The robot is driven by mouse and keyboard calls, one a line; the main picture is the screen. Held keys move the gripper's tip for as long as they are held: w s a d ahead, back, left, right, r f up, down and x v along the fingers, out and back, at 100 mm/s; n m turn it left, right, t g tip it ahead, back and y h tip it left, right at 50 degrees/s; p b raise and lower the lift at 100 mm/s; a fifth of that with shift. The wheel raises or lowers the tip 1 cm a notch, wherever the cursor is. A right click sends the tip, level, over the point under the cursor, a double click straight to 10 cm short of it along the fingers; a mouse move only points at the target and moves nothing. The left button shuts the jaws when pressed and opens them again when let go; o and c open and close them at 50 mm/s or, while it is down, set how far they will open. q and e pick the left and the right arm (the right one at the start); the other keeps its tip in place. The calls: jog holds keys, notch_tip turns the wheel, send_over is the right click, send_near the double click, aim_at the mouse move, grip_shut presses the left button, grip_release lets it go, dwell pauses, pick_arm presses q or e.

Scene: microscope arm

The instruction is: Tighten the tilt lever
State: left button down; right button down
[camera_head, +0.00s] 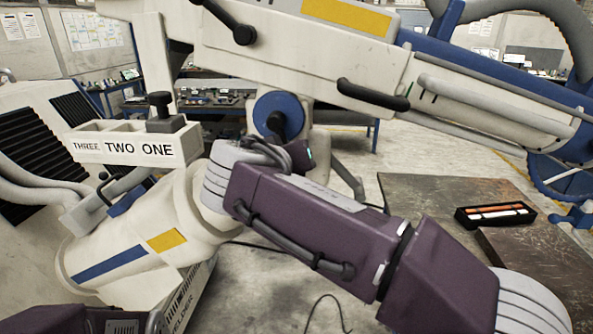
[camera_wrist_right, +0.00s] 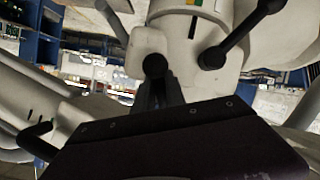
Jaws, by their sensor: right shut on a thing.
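The white microscope arm (camera_head: 270,50) crosses the top of the head view. A blue round joint (camera_head: 270,103) on it carries a black lever (camera_head: 279,122). My right gripper (camera_head: 293,148) reaches up to this lever from below, partly hidden by my purple wrist. In the right wrist view, my right gripper (camera_wrist_right: 158,95) is shut around the black lever, whose rounded end (camera_wrist_right: 155,66) shows beyond the fingers. How far the lever is turned is hard to tell. My left gripper is out of view.
Another black lever (camera_wrist_right: 240,36) stands to the right in the wrist view. A black handle (camera_head: 373,95) juts from the microscope arm. A white selector box (camera_head: 135,146) marked THREE TWO ONE is at left. A dark table (camera_head: 425,215) with a tool tray (camera_head: 495,214) is at right.

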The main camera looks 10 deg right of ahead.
jog(key=shift+a+f, duration=0.15)
jog(key=shift+f, duration=0.3)
jog(key=c, duration=1.4)
grip_release()
jog(key=shift+s+r, duration=0.1)
jog(key=shift+r, duration=0.1)
jog(key=v, duration=0.9)
jog(key=shift+r+b, duration=0.1)
jog(key=shift+b, duration=0.3)
